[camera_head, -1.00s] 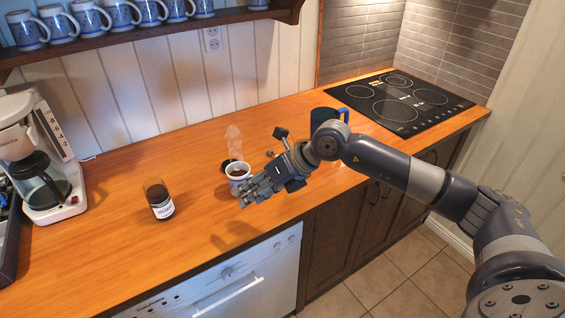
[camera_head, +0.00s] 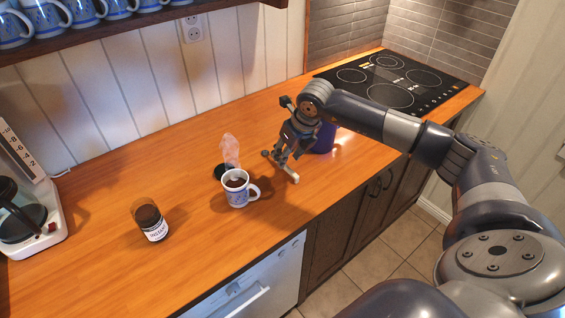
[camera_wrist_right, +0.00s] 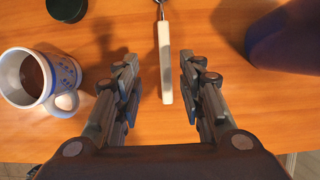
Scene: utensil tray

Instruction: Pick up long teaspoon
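The teaspoon has a long pale handle (camera_wrist_right: 165,60) that lies on the wooden counter in the right wrist view; its metal end is cut off at the top edge. In the head view the handle's end (camera_head: 291,176) shows just below my right gripper, which hides the rest. My right gripper (camera_head: 281,160) points down over the spoon. In the right wrist view its fingers (camera_wrist_right: 160,72) are open, one on each side of the handle, with gaps to both. My left gripper is not in view.
A mug of dark drink (camera_head: 236,190) stands left of the gripper, with a black lid (camera_head: 221,171) behind it. A dark purple container (camera_head: 325,138) stands close on the right. An instant coffee jar (camera_head: 151,222) is farther left. The hob (camera_head: 392,82) is at the back right.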

